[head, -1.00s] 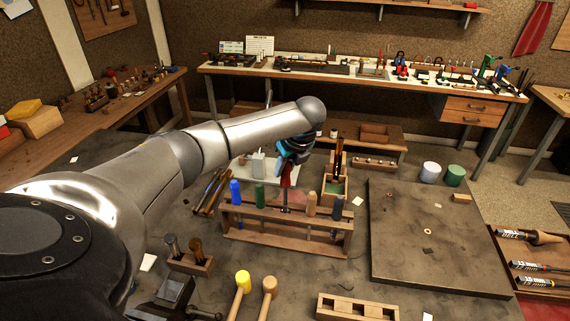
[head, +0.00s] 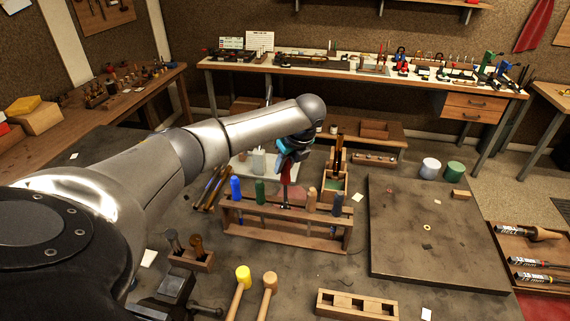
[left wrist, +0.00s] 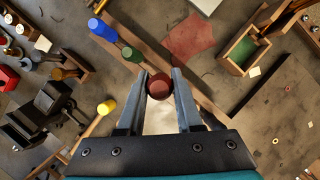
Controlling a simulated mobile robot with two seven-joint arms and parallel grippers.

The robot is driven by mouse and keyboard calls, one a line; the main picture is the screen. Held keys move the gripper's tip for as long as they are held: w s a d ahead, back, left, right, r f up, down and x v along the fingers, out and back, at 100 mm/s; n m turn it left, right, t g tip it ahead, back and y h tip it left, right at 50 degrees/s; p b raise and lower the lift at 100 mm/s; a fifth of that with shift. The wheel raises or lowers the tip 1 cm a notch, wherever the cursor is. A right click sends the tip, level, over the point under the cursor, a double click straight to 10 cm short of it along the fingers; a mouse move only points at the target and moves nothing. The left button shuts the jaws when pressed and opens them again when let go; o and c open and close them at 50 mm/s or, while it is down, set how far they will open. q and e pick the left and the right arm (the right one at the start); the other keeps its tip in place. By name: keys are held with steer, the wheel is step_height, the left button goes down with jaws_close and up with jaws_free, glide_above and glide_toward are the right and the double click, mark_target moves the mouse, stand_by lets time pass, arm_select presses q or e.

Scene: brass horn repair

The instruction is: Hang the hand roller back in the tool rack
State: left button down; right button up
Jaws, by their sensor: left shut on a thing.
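The wooden tool rack (head: 285,238) stands on the bench in the middle of the head view. Blue (head: 236,188) and green (head: 259,191) handles stand in its left part, tan (head: 311,198) and dark blue (head: 338,203) ones in its right part. My left gripper (head: 289,166) is over the middle of the rack, shut on the red-handled hand roller (head: 286,183). In the left wrist view the round dark red handle end (left wrist: 159,84) sits between the fingers. The roller's lower part is at the rack's top bar; I cannot tell whether it is seated. My right gripper is not in view.
A small wooden box (head: 335,184) stands just behind the rack. Yellow (head: 243,277) and tan (head: 270,283) mallets and a slotted wooden block (head: 357,304) lie in front. A broad dark board (head: 440,235) on the right is mostly clear.

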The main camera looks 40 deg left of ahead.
mark_target(286, 188)
arm_select(q)
steer(key=shift+f, duration=0.1)
stand_by(0.5)
steer(key=shift+f+b, duration=0.85)
steer(key=shift+f, duration=1.5)
steer(key=shift+f+b, duration=1.05)
steer(key=shift+f, duration=1.25)
steer(key=c, duration=0.5)
jaws_free()
steer(key=shift+r, duration=0.1)
steer(key=v, duration=1.5)
steer(key=shift+s+d, duration=0.1)
steer(key=shift+d, duration=0.05)
